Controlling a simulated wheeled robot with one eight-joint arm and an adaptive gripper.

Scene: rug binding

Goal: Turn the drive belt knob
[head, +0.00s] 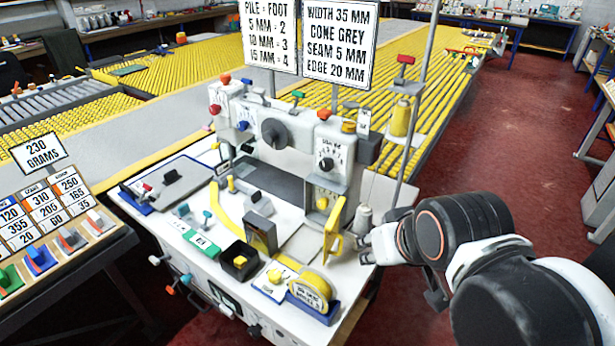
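The sewing machine (300,145) stands on a white bench. A large dark round knob (275,133) sits on the front of its upper body. A smaller dial with marks around it (327,164) is on the machine head to the right. No readable label tells which of these is the drive belt knob. My gripper (364,248) is low at the bench's right edge, beside a grey thread cone (363,218) and right of a yellow angled plate (333,230). It is apart from both knobs. Its fingers are small and partly hidden, so their opening is unclear.
A yellow tape roll (312,290) and a black open box (239,262) stand at the bench's front. A yellow cone (400,117) and a tall pole (420,95) rise behind my arm. Signs (340,43) stand above the machine. Red floor (490,130) is clear at right.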

